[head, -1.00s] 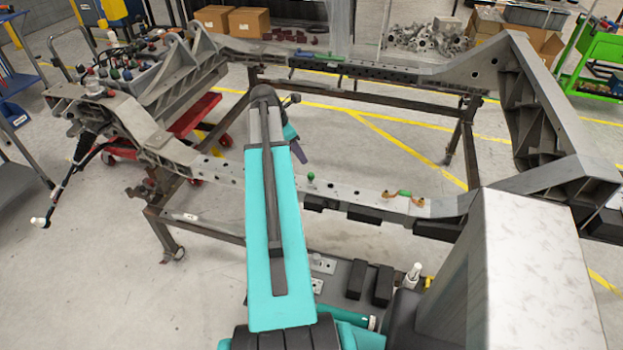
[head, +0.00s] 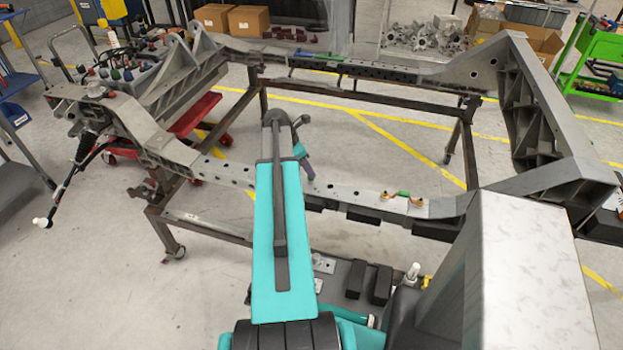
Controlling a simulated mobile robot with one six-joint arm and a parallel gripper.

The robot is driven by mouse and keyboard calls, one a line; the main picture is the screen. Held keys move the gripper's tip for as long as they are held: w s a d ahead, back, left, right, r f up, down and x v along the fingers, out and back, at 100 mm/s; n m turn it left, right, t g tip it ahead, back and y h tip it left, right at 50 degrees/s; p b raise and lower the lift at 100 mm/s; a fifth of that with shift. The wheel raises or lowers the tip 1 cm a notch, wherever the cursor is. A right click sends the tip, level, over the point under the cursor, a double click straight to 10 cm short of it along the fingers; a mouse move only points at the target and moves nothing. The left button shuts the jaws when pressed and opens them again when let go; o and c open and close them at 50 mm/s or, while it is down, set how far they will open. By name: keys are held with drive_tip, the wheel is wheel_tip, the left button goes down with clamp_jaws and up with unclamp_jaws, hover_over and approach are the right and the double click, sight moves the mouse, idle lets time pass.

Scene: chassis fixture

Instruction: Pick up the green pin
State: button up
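My arm reaches forward from the bottom of the head view to the near rail (head: 345,193) of the chassis frame. My gripper (head: 309,173) is a small dark purple-grey shape just beyond the arm, its tip down by the top of this rail. The small green-topped pin seen upright on the rail earlier does not show now. The gripper covers the place where it stood. I cannot tell whether the fingers are open, shut or touching the pin.
A green piece with tan ends (head: 404,194) lies on the near rail to the right. A large pale box-shaped block (head: 535,265) stands at the lower right. The chassis frame rests on a brown metal stand (head: 165,225). The inside of the frame is open.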

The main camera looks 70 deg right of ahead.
drive_tip(key=shift+f, duration=0.1)
idle(0.3)
drive_tip(key=shift+p+x, duration=0.85)
drive_tip(key=shift+x, duration=0.35)
drive_tip(key=shift+p+x, duration=0.3)
drive_tip(key=shift+x, duration=1.05)
drive_tip(key=shift+s+a, duration=0.15)
drive_tip(key=shift+a, duration=0.05)
clamp_jaws()
drive_tip(key=shift+r+b, duration=1.4)
drive_tip(key=shift+r, duration=3.65)
wheel_tip(320, 180, up, 6)
drive_tip(key=p, duration=0.5)
drive_tip(key=shift+r, duration=0.15)
